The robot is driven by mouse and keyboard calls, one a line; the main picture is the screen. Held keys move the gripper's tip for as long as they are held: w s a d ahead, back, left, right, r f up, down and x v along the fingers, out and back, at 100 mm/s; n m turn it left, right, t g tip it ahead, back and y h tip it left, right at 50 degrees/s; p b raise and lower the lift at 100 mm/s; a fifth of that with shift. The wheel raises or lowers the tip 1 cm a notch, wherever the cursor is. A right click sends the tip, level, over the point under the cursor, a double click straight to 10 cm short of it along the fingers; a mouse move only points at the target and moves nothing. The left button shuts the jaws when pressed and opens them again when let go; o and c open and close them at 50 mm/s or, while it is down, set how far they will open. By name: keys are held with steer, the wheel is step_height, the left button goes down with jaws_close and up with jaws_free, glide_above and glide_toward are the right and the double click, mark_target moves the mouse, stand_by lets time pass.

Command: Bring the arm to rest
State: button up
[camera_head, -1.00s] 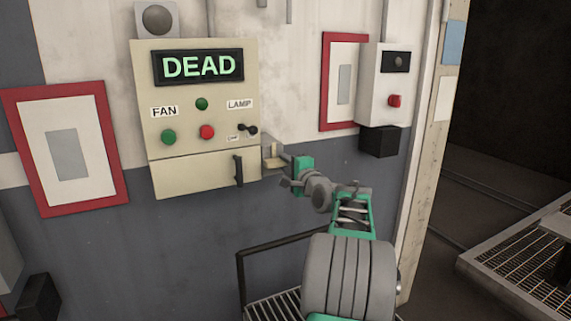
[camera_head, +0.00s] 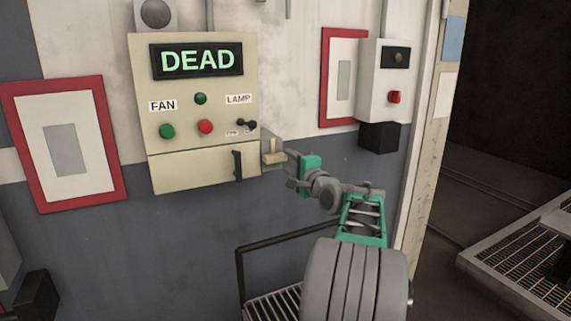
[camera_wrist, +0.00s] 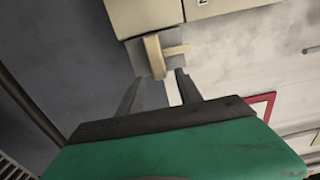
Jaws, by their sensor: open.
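My gripper (camera_wrist: 158,88) is open in the wrist view, with its two dark fingers apart and nothing between them. Its green body fills the lower part of that view. In the head view my gripper (camera_head: 290,172) is just right of the beige control panel (camera_head: 165,125), small and partly hidden by my wrist. A pale lever (camera_head: 273,158) sticks out of a box on the panel's right side. The lever also shows in the wrist view (camera_wrist: 154,58), beyond the fingertips with a gap. The panel's display (camera_head: 197,61) reads DEAD in green.
Red-framed boards (camera_head: 70,145) hang on the wall either side of the panel. A white box with a red button (camera_head: 394,97) is further right. A dark railing (camera_head: 275,240) and grating (camera_head: 270,305) lie below. A grated platform (camera_head: 520,250) stands at right.

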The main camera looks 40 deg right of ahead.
steer(key=v, duration=0.4)
steer(key=shift+b, duration=0.4)
